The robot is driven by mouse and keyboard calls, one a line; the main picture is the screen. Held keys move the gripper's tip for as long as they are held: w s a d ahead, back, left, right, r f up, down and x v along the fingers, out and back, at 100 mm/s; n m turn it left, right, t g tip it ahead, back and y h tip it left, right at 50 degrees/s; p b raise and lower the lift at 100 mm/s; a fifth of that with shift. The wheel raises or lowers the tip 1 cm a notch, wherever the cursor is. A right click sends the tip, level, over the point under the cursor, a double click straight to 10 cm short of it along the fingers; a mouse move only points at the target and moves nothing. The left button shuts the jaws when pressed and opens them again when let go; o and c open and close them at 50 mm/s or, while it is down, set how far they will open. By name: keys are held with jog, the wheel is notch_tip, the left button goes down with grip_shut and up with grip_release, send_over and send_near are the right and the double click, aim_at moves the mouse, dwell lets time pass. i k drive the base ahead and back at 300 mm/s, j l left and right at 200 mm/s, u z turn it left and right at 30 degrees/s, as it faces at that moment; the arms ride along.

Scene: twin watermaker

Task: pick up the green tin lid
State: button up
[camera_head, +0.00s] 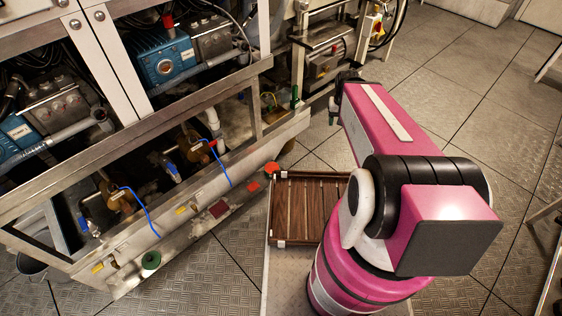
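A round green item (151,260), which looks like the green tin lid, lies at the lower left, by the foot of the machine frame. It has a pale patch in its middle. I cannot tell whether it rests on the frame's low edge or on the floor. My gripper (334,113) is at the far end of my pink arm, in the upper middle, well to the right of and beyond the green item. It is small and dark here, partly hidden by the arm, so its fingers cannot be made out. Nothing is visibly held.
The metal machine frame (215,165) with blue pumps (165,55) fills the left. A slatted wooden tray (288,236) sits on my base. Two red-orange items (254,187) lie near the frame. A grey bucket (36,262) stands far left. The plate floor at right is mostly clear.

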aim_at(152, 259)
jog(key=u, duration=2.8)
jog(key=k+l+z, duration=0.1)
jog(key=z, duration=1.7)
jog(key=k+j, duration=0.1)
jog(key=j, duration=0.4)
jog(key=k+j+z, duration=0.15)
jog(key=j, duration=0.8)
jog(key=k+j+z, duration=0.15)
jog(key=j, duration=0.3)
jog(key=k+j, duration=0.15)
jog(key=j, duration=0.3)
jog(key=k+j+z, duration=0.15)
jog(key=j, duration=0.3)
jog(key=k+j, duration=0.15)
jog(key=j, duration=0.3)
jog(key=k+j+z, duration=0.15)
jog(key=j, duration=0.3)
